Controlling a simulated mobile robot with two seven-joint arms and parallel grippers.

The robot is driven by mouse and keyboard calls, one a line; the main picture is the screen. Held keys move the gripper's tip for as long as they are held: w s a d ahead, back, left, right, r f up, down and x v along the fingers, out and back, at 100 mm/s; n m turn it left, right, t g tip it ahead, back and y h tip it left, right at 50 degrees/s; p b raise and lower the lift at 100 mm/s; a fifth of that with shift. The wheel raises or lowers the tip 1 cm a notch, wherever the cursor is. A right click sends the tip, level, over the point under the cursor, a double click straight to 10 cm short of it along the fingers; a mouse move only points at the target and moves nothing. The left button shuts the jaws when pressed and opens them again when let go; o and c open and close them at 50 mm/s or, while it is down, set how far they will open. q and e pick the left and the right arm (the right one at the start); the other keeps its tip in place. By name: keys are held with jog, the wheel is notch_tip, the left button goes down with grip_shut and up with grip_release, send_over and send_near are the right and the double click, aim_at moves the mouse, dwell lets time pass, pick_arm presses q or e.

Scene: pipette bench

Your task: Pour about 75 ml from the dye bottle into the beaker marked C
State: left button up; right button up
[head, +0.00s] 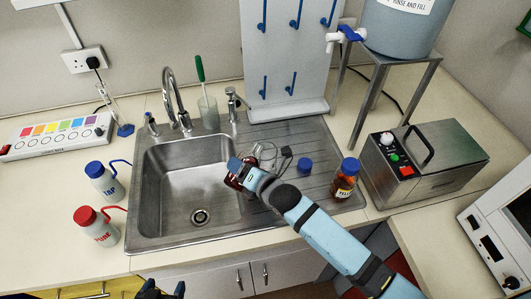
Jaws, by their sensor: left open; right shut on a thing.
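My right arm reaches in from the lower right over the drainboard. Its gripper (243,174) is shut on a dark red glass thing (233,183) at the sink's right edge, which looks like a bottle of red dye mostly hidden by the gripper. Clear glassware (267,154), perhaps beakers, stands just behind the gripper; it is partly hidden and I cannot read a letter C. A blue cap (305,165) sits on the drainboard. My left gripper (161,291) is open at the bottom edge, only partly in view.
The sink basin (190,185) is empty, with a tap (175,98) behind it. Blue-capped (104,181) and red-capped (97,227) wash bottles stand at left. A pegboard (292,60), a tank on a stand (400,25) and a steel bath (425,160) stand behind and right.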

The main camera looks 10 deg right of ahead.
aim_at(243, 159)
jog(key=shift+a+m+g, duration=0.1)
jog(key=shift+m+g, duration=0.2)
jog(key=shift+m, duration=0.3)
jog(key=shift+s+r+m+y, duration=0.15)
jog(key=shift+r+m+y, duration=0.15)
jog(key=shift+r+m, duration=0.2)
jog(key=shift+r+m+g, duration=0.3)
pick_arm(q)
jog(key=shift+w+r+p, duration=0.2)
jog(key=shift+r+p, duration=0.1)
jog(key=shift+r, duration=0.1)
jog(key=shift+r+p, duration=0.3)
jog(key=shift+p, duration=0.1)
pick_arm(e)
jog(key=shift+w+d+r+m, duration=0.3)
jog(key=shift+r+m, duration=0.15)
jog(key=shift+m, duration=0.15)
pick_arm(q)
jog(key=shift+r, duration=0.2)
pick_arm(e)
jog(key=shift+r+y, duration=0.15)
jog(key=shift+y, duration=0.15)
jog(key=shift+s+a+r+m+g, duration=0.1)
jog(key=shift+s+a+m+g, duration=0.1)
jog(key=shift+m+g, duration=0.1)
